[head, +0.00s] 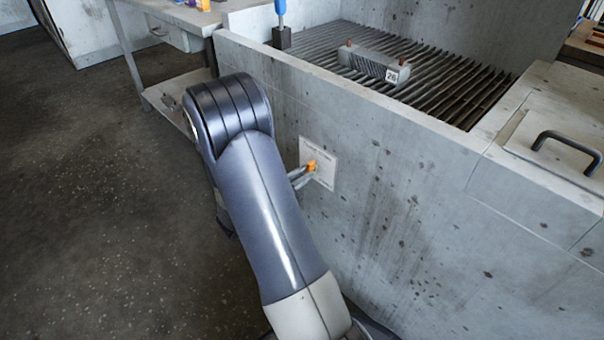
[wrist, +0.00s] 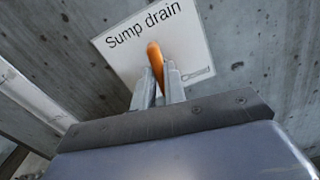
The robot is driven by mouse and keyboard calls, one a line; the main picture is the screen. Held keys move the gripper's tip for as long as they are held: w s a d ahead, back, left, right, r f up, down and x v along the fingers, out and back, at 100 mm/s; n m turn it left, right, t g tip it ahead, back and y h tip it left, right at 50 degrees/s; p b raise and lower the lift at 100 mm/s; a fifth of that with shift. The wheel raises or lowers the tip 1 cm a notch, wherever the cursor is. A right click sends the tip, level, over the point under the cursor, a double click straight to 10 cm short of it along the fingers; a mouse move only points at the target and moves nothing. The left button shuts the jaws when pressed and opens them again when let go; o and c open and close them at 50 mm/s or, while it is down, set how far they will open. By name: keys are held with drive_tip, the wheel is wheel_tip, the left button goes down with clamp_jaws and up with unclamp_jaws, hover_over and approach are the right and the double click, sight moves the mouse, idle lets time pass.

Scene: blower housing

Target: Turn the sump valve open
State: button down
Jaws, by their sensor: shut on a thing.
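The sump valve shows as an orange handle (wrist: 154,58) in front of a white plate (wrist: 190,42) lettered "Sump drain" in the wrist view. In the head view the orange handle (head: 311,166) stands out from the concrete wall, with the white plate (head: 325,165) behind it. My gripper (wrist: 157,80) is shut on the handle; its two grey fingers lie on either side of it. My gripper also shows in the head view (head: 305,171), reaching the wall from the left. The valve's body is hidden behind the fingers and handle.
The concrete wall (head: 400,215) encloses a grated pit (head: 440,85) holding a grey block marked 26 (head: 374,65). A concrete lid with a dark handle (head: 568,143) is at the right. A bench (head: 180,20) stands at the upper left. The floor at left is clear.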

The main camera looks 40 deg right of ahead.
drive_tip(key=shift+r+n+p, duration=0.15)
drive_tip(key=shift+n+p, duration=0.55)
drive_tip(key=shift+f+n, duration=0.2)
drive_tip(key=shift+n, duration=0.1)
drive_tip(key=c, duration=1.5)
unclamp_jaws()
drive_tip(key=shift+o, duration=0.2)
drive_tip(key=a+p, duration=0.2)
drive_tip(key=a, duration=0.8)
drive_tip(key=shift+s+a, duration=0.4)
drive_tip(key=shift+s, duration=0.05)
drive_tip(key=shift+d, duration=0.15)
